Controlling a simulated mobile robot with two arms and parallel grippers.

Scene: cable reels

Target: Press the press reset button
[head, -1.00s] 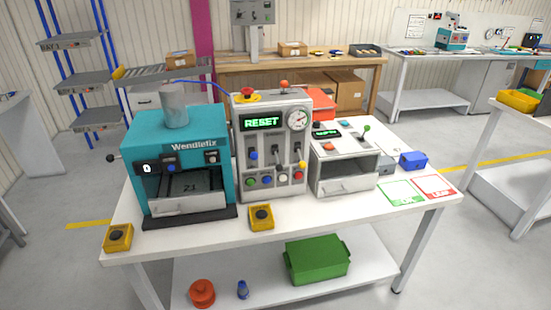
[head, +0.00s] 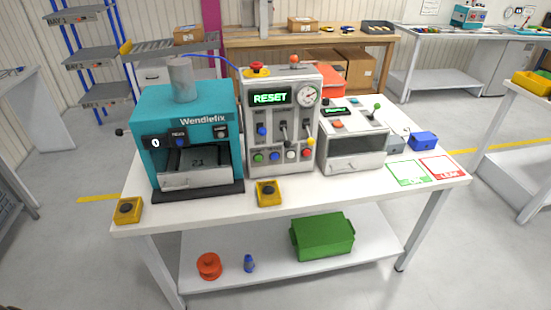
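The teal Wendlefix press (head: 150,115) stands at the left of the white table. Its front has a display reading 0, a small blue button (head: 180,142) and another small dark control (head: 221,133). Beside it, a grey control cabinet (head: 284,78) has a screen (head: 270,97) reading RESET in green. Neither of my grippers is in view.
Two yellow boxes with black buttons sit near the table's front edge, one at the left corner (head: 128,210), one at the middle (head: 268,193). A grey tester (head: 352,160), a blue box (head: 423,141) and green and red cards stand right. A green crate (head: 322,237) is below.

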